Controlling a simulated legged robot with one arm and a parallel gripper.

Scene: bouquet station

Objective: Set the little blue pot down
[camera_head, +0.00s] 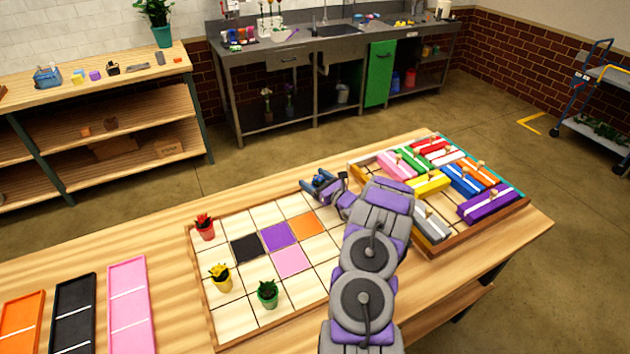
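My gripper (323,184) is over the far right part of the white-tiled tray (196,262), near its far edge. A small dark blue shape, which looks like the little blue pot (321,180), shows between its fingers. It is small and partly hidden by the gripper, and I cannot tell whether its base touches the tray. A red pot (206,233), a yellow pot (221,283) and a green pot (268,297), each with a plant, stand upright on the tray's left and near tiles. Black (246,249), purple (276,237), orange (306,226) and pink (290,261) tiles lie mid-tray.
A wooden crate (470,229) of coloured lidded boxes stands right of my arm, close to it. Orange (22,318), black (74,310) and pink (128,300) trays lie at the left. The table between these and the tiled tray is clear.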

